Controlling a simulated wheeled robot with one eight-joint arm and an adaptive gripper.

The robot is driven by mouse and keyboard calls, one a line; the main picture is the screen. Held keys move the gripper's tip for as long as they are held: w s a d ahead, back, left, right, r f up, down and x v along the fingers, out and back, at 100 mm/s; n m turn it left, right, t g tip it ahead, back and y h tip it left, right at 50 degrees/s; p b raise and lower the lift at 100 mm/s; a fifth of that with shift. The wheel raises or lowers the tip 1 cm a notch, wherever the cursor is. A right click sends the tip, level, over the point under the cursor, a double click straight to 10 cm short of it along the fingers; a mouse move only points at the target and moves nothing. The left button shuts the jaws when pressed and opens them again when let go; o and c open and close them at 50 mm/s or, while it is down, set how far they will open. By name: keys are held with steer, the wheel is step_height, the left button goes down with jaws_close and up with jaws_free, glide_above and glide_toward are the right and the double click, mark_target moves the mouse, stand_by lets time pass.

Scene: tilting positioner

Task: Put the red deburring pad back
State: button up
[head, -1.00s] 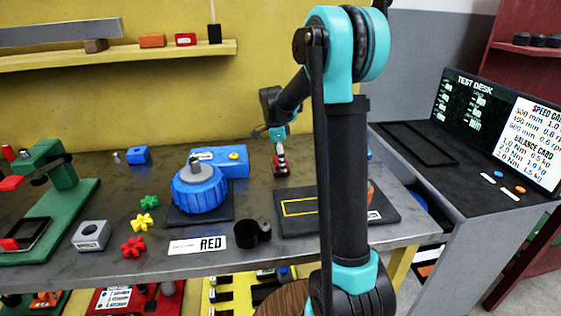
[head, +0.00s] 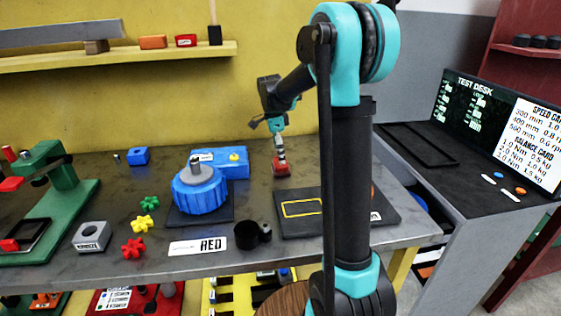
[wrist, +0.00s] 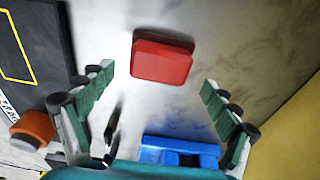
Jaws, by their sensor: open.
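A red pad (head: 282,168) rests on the grey bench behind the black mat (head: 284,226) with a yellow outline, apart from that outline. In the wrist view the red pad (wrist: 162,59) shows as a rounded block beyond the fingertips. My gripper (head: 281,153) is above the pad in the head view. In the wrist view my gripper (wrist: 158,79) is open, its green fingers spread to both sides, with nothing between them. Another small red block (head: 186,40) is on the wall shelf; I cannot tell what it is.
A blue positioner (head: 199,190) stands left of the mat, with a blue box (head: 232,162) behind it. A black cup-like holder (head: 252,236) and a card reading RED (head: 198,245) are at the front. A green press (head: 55,205) stands at the left.

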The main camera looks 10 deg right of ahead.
mark_target(277, 161)
step_height(277, 161, up, 8)
steer(key=shift+a, duration=0.45)
